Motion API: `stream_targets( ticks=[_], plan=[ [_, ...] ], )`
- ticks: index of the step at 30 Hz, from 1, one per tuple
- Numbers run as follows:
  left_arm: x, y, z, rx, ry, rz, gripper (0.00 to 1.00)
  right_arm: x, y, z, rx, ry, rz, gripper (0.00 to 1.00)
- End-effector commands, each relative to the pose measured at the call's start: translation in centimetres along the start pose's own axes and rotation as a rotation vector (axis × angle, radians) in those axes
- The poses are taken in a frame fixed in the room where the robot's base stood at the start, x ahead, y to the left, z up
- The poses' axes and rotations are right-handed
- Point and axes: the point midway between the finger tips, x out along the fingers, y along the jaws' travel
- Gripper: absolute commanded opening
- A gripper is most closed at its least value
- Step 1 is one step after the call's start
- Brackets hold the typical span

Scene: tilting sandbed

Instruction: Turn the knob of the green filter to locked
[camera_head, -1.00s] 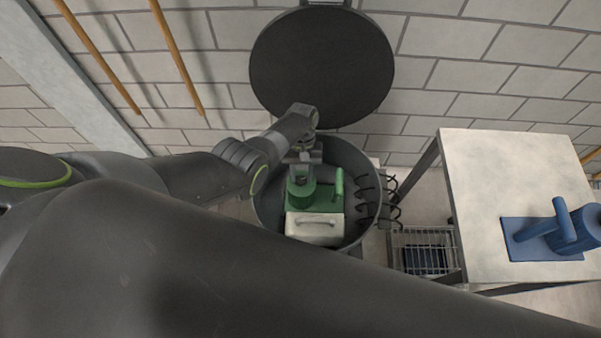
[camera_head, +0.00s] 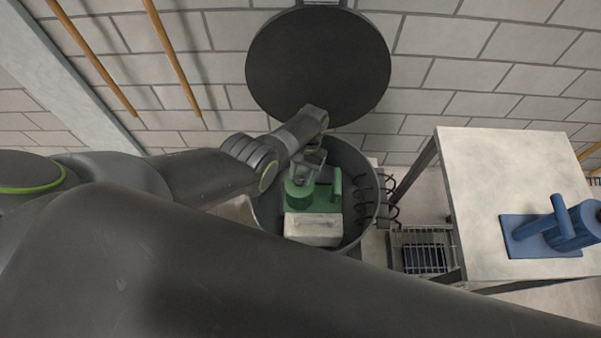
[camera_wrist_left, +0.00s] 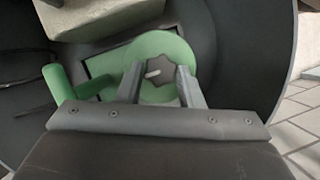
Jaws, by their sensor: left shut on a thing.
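The green filter (camera_head: 322,203) sits inside a round dark grey tub (camera_head: 264,213), beside a pale box with a handle (camera_head: 313,232). In the left wrist view the filter (camera_wrist_left: 160,47) shows a round green top with a dark lobed knob (camera_wrist_left: 160,85). A short white mark on the knob points to the left. My left gripper (camera_head: 302,177) reaches down into the tub. In the left wrist view its two fingers (camera_wrist_left: 161,86) are on either side of the knob, shut on it. My right gripper does not show.
The tub's round black lid (camera_head: 318,62) stands open against the block wall. Dark hooks (camera_head: 388,196) line the tub's right side. A pale table (camera_head: 508,165) at the right holds a blue filter (camera_head: 558,230). A wire basket (camera_head: 424,250) sits beside the tub.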

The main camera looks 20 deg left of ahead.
Motion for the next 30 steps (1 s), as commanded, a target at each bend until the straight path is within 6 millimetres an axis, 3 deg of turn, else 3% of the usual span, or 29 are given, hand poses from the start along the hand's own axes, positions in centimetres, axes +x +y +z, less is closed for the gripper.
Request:
stream_targets(
  ticks=[6,7,12,23,30],
  plan=[
    [0.1,0.1,0.1,-0.001,-0.003,0.002,0.11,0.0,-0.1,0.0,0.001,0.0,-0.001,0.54],
    [0.1,0.1,0.1,-0.001,-0.003,0.002,0.36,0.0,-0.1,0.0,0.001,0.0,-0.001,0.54],
    [0.1,0.1,0.1,-0.001,-0.002,0.002,0.56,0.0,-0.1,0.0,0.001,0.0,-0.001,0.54],
    [-0.8,0.0,0.0,-0.002,0.001,0.001,0.56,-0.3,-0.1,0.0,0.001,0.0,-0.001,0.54],
    [-5.5,0.0,0.0,-0.001,0.005,0.001,0.56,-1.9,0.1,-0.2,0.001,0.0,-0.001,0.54]
  ],
)
